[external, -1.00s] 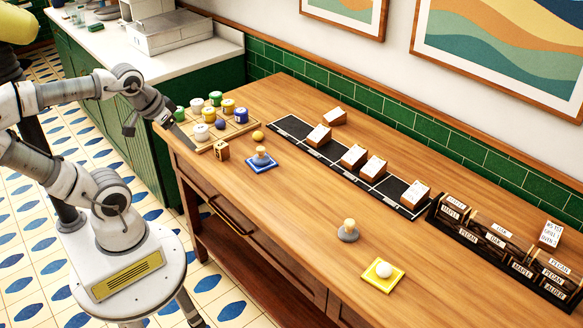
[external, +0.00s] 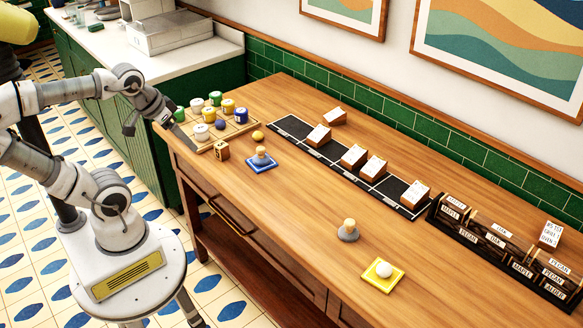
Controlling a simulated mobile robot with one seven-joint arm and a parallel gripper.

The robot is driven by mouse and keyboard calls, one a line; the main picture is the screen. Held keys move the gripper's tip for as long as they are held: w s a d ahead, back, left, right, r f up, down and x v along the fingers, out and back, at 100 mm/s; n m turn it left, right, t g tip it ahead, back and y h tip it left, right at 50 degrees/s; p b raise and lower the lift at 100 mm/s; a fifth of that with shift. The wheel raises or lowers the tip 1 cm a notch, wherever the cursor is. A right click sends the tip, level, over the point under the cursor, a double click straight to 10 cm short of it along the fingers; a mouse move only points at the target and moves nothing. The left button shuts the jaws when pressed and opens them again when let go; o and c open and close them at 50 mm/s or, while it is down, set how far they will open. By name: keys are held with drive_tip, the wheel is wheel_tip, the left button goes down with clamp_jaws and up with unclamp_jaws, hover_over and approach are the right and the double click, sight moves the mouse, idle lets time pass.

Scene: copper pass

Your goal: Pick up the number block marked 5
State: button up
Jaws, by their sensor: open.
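My gripper (external: 160,134) is open and empty at the table's left end, left of the wooden cube and close to the tray's near edge. No block is between its fingers.
A wooden tray (external: 213,148) holds several coloured cylinders and a blue ball. Labelled dark racks (external: 470,237) fill the right end.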

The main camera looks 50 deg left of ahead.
drive_tip(key=w+a+f+m+g+y+b, duration=0.1)
drive_tip(key=w+a+f+m+g+y, duration=0.25)
drive_tip(key=w, duration=0.25)
drive_tip(key=w+a+f+m+g+y, duration=0.2)
drive_tip(key=w+f+m+g, duration=0.15)
drive_tip(key=w+m, duration=0.2)
drive_tip(key=m+y+b, duration=0.1)
drive_tip(key=m+y, duration=0.7)
approach(224, 149)
drive_tip(key=x, duration=0.9)
drive_tip(key=shift+a+f+b, duration=0.2)
drive_tip(key=shift+a+b, duration=0.1)
drive_tip(key=shift+a, duration=0.05)
drive_tip(key=shift+x, duration=2.7)
drive_tip(key=shift+w+r, duration=0.15)
drive_tip(key=shift+r, duration=0.05)
clamp_jaws()
